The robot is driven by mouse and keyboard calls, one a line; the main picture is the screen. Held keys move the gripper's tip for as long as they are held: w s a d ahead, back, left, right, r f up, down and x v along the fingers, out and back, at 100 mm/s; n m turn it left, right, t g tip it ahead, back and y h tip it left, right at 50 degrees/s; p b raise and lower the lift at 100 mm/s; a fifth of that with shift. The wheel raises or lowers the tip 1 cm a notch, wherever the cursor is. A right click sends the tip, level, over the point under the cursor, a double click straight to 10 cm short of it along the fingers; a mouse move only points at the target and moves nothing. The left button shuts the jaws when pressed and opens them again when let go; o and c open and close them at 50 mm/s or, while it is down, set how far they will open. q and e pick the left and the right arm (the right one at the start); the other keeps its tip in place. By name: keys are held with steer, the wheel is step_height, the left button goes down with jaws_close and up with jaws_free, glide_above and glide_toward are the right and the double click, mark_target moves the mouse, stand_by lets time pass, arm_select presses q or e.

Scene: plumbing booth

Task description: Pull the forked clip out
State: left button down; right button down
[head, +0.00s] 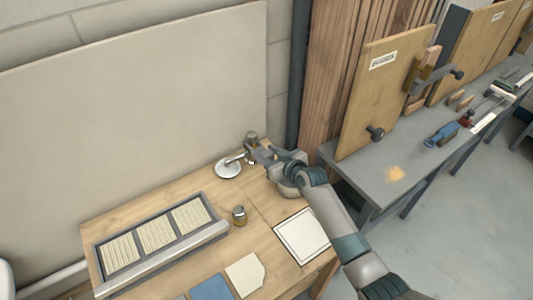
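My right gripper (256,150) is over the back right of the wooden table, with its arm coming in from the lower right. Its fingertips are at a small upright metal fitting (251,136). I cannot tell whether they touch it or are shut. A round pale disc (228,170) with a thin grey bar lies just left of the gripper. I cannot make out the forked clip; it is too small or hidden by the gripper. My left gripper is not in view.
The wooden table (262,195) carries a three-part tray (160,262), a short metal cylinder (239,215), a white square pad (301,236), and blue (211,288) and cream sheets (245,274). A pale wall panel (130,100) stands behind. A grey bench (400,172) with tools is at right.

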steer(key=s+d+p, duration=0.1)
steer(key=s, duration=0.1)
steer(key=s+d+p, duration=0.1)
steer(key=s+d, duration=0.1)
steer(key=shift+r, duration=0.1)
steer(key=shift+s+d, duration=0.15)
steer(key=shift+s, duration=0.3)
steer(key=shift+w, duration=0.1)
steer(key=c, duration=1.1)
jaws_free()
steer(key=b+v, duration=0.2)
steer(key=v, duration=1.5)
steer(key=shift+d+b, duration=0.15)
steer(key=shift+b, duration=0.15)
steer(key=shift+s, duration=0.25)
